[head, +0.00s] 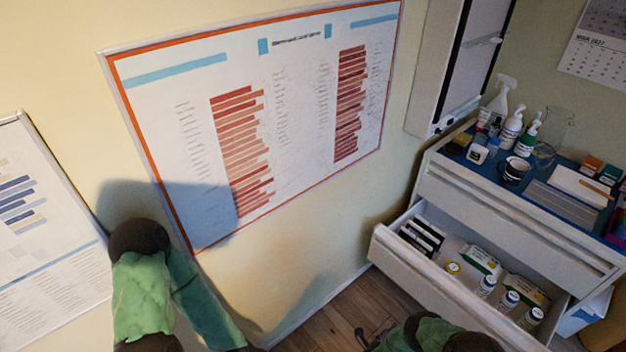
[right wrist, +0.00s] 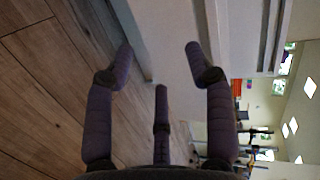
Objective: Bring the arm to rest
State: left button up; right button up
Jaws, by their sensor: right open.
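My right gripper (head: 368,338) shows as dark fingers at the bottom edge of the head view, low over the floor and in front of the open drawer. In the right wrist view its fingers (right wrist: 160,55) are spread apart with nothing between them. They point toward a pale cabinet side. My right arm (head: 435,334) is partly cut off at the bottom of the head view. My left arm (head: 145,295), green with a dark elbow, is raised close to the wall at the left. The left gripper is out of the frame.
A cabinet has an open drawer (head: 455,285) holding bottles and boxes. Its top (head: 485,155) bears a spray bottle, pump bottles, a mug and a glass beaker. Posters (head: 300,110) and a wall cabinet (head: 450,60) hang on the wall. Wooden floor (head: 335,325) is clear beside the drawer.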

jog(key=a+r+n+g+y+p, duration=0.1)
jog(key=a+r+n+g+y, duration=0.25)
jog(key=a+n+y, duration=0.65)
jog(key=s+a+r+n+g+y, duration=0.1)
jog(key=s+a+r+n+g, duration=0.2)
jog(key=s+r+n, duration=0.2)
jog(key=s+a+r+n+g+y+p, duration=0.1)
jog(key=s+a+r+n+g, duration=0.3)
jog(key=s, duration=0.6)
jog(key=shift+s+r+n+y, duration=0.35)
jog(key=shift+r+n+y, duration=0.5)
jog(key=shift+n, duration=0.35)
